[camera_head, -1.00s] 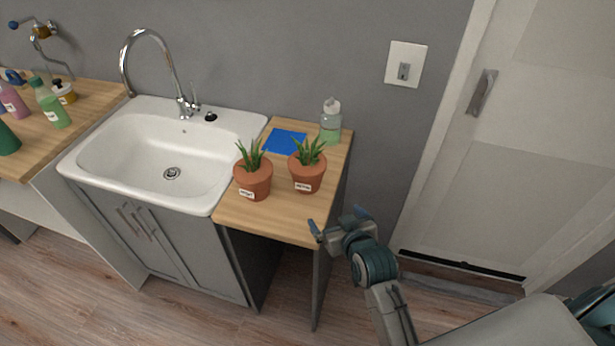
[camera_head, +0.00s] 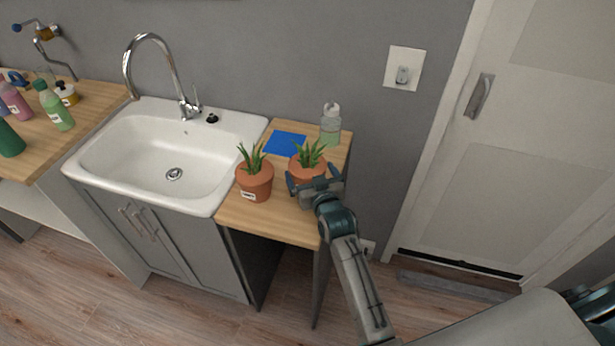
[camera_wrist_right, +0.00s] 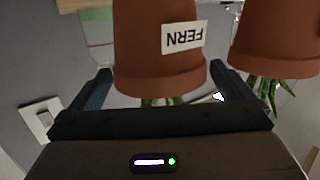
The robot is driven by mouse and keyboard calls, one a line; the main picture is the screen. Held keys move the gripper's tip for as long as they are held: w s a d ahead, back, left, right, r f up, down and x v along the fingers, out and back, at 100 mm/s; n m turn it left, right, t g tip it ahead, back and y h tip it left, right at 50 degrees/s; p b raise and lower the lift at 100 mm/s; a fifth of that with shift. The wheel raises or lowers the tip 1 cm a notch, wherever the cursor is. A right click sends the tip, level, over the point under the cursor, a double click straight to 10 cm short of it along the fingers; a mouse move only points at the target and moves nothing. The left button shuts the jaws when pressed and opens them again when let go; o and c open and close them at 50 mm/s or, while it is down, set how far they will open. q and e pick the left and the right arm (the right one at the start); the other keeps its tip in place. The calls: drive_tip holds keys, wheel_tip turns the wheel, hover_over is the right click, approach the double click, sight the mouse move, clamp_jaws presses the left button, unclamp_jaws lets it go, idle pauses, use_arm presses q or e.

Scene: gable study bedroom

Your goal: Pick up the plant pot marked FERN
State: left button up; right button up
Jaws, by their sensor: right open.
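The plant pot marked FERN (camera_wrist_right: 140,45) is terracotta with a white label, upside down in the right wrist view. In the head view it is the right-hand pot (camera_head: 306,171) on the wooden counter, with spiky green leaves; my gripper hides its lower part. My right gripper (camera_head: 314,178) is open at the pot's near side. In the wrist view its two blue fingers (camera_wrist_right: 160,70) stand on either side of the rim, with gaps. A second, similar pot (camera_head: 254,183) stands to the left; its label is too small to read. My left gripper is not in view.
The second pot shows close beside the FERN pot in the wrist view (camera_wrist_right: 272,42). A white sink (camera_head: 215,203) is left. The wall is behind.

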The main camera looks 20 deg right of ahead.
sight(303, 158)
drive_tip(key=shift+w+f+p, duration=0.2)
drive_tip(key=shift+w, duration=0.7)
drive_tip(key=shift+w+f+p, duration=0.15)
drive_tip(key=shift+w+p, duration=0.05)
drive_tip(key=shift+w, duration=0.65)
drive_tip(key=shift+s, duration=0.1)
drive_tip(key=c, duration=1.6)
drive_tip(key=shift+r, duration=0.15)
drive_tip(key=shift+c, duration=0.8)
